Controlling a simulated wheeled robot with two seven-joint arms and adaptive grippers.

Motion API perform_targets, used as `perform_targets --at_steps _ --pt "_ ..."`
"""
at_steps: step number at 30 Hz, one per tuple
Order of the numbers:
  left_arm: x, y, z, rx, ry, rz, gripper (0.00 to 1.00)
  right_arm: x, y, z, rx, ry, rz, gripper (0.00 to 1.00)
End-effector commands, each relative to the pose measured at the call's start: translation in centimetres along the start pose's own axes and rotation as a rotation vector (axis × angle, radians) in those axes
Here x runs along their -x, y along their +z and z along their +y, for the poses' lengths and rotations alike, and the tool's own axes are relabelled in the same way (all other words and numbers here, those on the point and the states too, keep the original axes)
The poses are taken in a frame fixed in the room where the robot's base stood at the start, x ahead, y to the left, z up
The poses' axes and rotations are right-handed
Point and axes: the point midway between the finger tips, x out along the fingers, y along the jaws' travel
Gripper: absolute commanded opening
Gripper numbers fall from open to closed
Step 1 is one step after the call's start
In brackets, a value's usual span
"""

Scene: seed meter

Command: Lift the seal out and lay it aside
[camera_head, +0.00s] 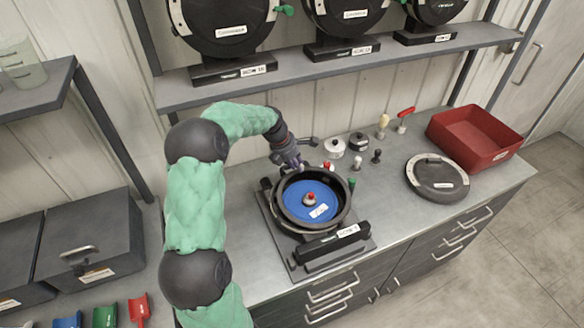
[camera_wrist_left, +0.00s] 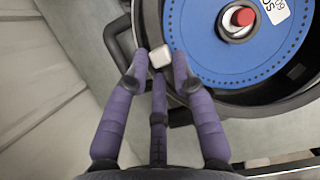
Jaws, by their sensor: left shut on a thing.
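The open seed meter housing (camera_head: 286,226) is a black round bowl on a stand on the bench, with a blue disc (camera_head: 296,209) and a red-tipped hub (camera_head: 309,198) inside. In the left wrist view the seal looks like a grey ring around the blue disc (camera_wrist_left: 215,72), with a pale tab (camera_wrist_left: 160,57) at the housing's rim. My left gripper (camera_head: 296,162) is at the far rim of the housing. Its purple fingers (camera_wrist_left: 158,66) are shut on the pale tab. The seal still lies in the housing, as far as I can tell. My right gripper is not in view.
A black round lid (camera_head: 437,185) lies on the bench to the right, before a red bin (camera_head: 475,138). Small pots (camera_head: 334,147) and several knobbed tools stand behind the housing. A shelf (camera_head: 340,68) with other meters hangs above. Bare bench shows between housing and lid.

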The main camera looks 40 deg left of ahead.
Motion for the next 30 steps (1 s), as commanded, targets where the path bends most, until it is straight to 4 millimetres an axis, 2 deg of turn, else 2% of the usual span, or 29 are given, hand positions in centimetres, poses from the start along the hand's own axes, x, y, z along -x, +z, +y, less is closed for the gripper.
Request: perform_targets --at_steps 1,8,15,21,30 --pt "0.8 0.8 -0.5 -0.003 0.002 -0.003 0.0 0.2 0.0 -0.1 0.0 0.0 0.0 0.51" --pt "3.1 3.1 -3.1 -0.003 0.0 -0.002 0.0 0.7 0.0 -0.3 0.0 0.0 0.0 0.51" --pt "3.9 5.6 -6.6 -0.003 0.001 -0.003 0.0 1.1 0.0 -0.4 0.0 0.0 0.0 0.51" --pt "4.5 7.1 -8.9 -0.002 0.0 -0.002 0.0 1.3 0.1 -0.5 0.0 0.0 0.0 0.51" --pt "4.8 8.1 -10.4 0.001 0.001 -0.001 0.0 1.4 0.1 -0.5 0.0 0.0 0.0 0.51"
